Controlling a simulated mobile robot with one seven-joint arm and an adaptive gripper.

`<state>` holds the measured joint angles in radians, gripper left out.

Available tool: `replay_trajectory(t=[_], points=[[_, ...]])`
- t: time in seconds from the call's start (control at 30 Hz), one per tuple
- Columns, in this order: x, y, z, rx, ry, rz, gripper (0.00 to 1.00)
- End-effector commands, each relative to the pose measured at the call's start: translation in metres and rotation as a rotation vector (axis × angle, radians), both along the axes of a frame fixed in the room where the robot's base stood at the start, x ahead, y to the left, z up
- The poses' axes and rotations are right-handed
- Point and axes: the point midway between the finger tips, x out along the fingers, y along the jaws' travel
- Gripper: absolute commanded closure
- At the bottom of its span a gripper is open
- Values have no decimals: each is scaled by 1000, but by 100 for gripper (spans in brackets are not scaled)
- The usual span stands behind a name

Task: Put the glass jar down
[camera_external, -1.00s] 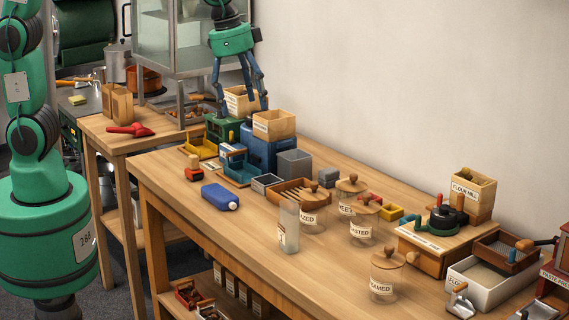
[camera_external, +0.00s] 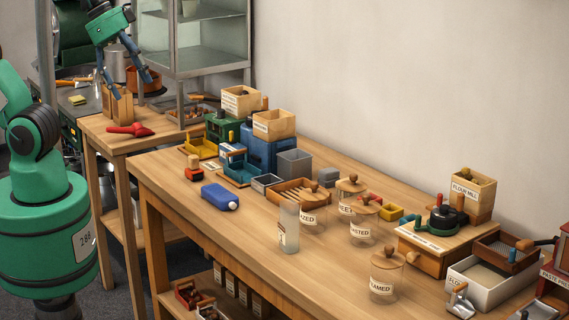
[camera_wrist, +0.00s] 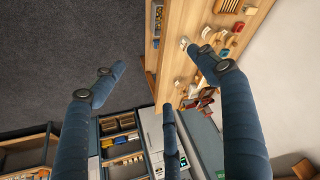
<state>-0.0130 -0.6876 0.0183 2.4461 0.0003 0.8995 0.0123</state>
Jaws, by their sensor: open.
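Several lidded glass jars stand upright on the long wooden table, among them the jar at the front (camera_external: 382,289), one at the middle right (camera_external: 361,232), one beside it (camera_external: 311,218) and one behind (camera_external: 348,187). A tall clear glass container (camera_external: 289,238) without a visible lid stands upright left of them. Which one is the task's jar I cannot tell. My gripper (camera_external: 134,88) is at the upper left over the smaller side table, far from the jars. In the wrist view its blue fingers (camera_wrist: 155,75) are spread, with nothing between them.
A wooden box (camera_external: 117,104) and a red scoop (camera_external: 128,130) are on the side table near my gripper. A glass-sided cabinet (camera_external: 205,60) stands to its right. A blue bottle (camera_external: 219,197) lies on the long table. The table's front left is mostly clear.

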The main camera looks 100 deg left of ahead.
Motion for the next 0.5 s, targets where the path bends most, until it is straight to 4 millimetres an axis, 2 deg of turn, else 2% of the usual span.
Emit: replay_trajectory(t=[0.1, 0.2, 0.5], points=[[-16, -3, -3, -4, -18, -2, 26], [-22, -4, -5, -5, -25, -3, 26], [-24, -4, -6, -6, -26, -2, 26]])
